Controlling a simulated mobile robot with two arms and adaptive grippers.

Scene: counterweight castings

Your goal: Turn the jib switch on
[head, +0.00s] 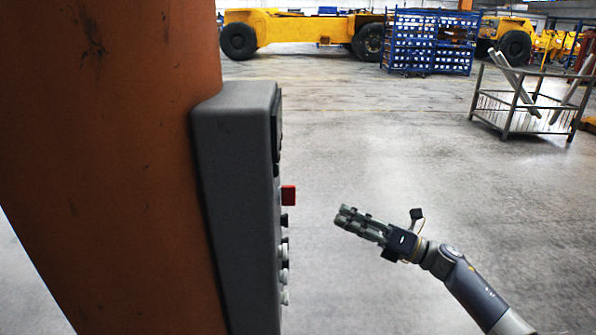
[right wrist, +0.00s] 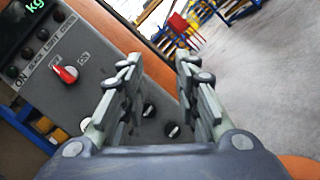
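A grey control box (head: 238,200) is fixed to a thick orange column (head: 110,150). A red switch (head: 289,195) sticks out of its face, with several smaller knobs (head: 284,275) below it. In the right wrist view the red switch (right wrist: 66,74) has small white lettering around it, and two black-and-white knobs (right wrist: 172,130) (right wrist: 148,110) show between the fingers. I cannot read which one is the jib switch. My right gripper (head: 343,216) is open and empty, to the right of the box and apart from it; its fingers (right wrist: 158,64) partly hide the panel. My left gripper is out of view.
A green "kg" display (right wrist: 35,5) and a row of small buttons (right wrist: 42,34) are on the panel. A wire cage (head: 525,108), a blue rack (head: 432,42) and a yellow vehicle (head: 300,28) stand far off. The floor around my right arm is clear.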

